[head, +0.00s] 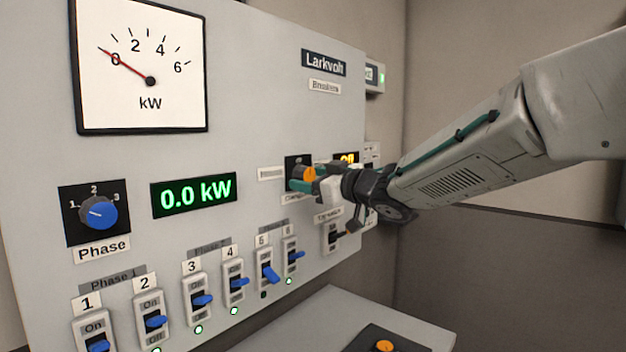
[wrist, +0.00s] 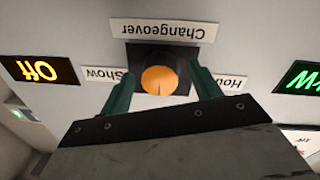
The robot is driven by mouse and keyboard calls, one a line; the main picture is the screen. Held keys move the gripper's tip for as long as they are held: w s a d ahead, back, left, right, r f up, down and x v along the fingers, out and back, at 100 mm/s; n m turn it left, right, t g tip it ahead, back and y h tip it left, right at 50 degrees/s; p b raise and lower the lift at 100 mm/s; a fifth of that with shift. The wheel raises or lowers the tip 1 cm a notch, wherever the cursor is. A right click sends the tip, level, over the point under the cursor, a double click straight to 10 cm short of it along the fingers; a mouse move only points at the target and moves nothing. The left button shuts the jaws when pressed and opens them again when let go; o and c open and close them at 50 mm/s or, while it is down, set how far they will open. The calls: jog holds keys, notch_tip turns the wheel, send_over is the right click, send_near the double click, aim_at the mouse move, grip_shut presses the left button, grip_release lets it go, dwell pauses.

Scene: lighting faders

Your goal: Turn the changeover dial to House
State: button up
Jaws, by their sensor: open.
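The changeover dial is an orange knob (wrist: 158,80) on a dark square plate, seen upside down in the wrist view. Its "Changeover" label (wrist: 170,30) is above it in that picture, with "Show" (wrist: 107,79) on the left and "House" (wrist: 228,82) on the right, both partly covered. A thin pointer line on the knob runs toward the bottom of that picture. My gripper (wrist: 160,85) is open, with one green finger on each side of the knob. Contact with the knob cannot be told. In the head view the knob (head: 309,174) is partly hidden by my gripper (head: 305,178).
An amber display (wrist: 40,70) reads "Off" beside the dial. Several blue breaker switches (head: 201,300) line the lower panel. The blue Phase knob (head: 99,213) is far left, under a kW meter (head: 140,110). A ledge (head: 330,310) juts out below.

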jog(key=shift+c, duration=0.3)
jog(key=c, duration=0.9)
jog(key=shift+n, duration=0.3)
jog(key=n, duration=0.5)
jog(key=shift+w+n+y, duration=0.1)
jog(key=shift+n+y, duration=0.2)
jog(key=shift+n, duration=0.1)
jog(key=n, duration=0.5)
jog(key=shift+n, duration=0.4)
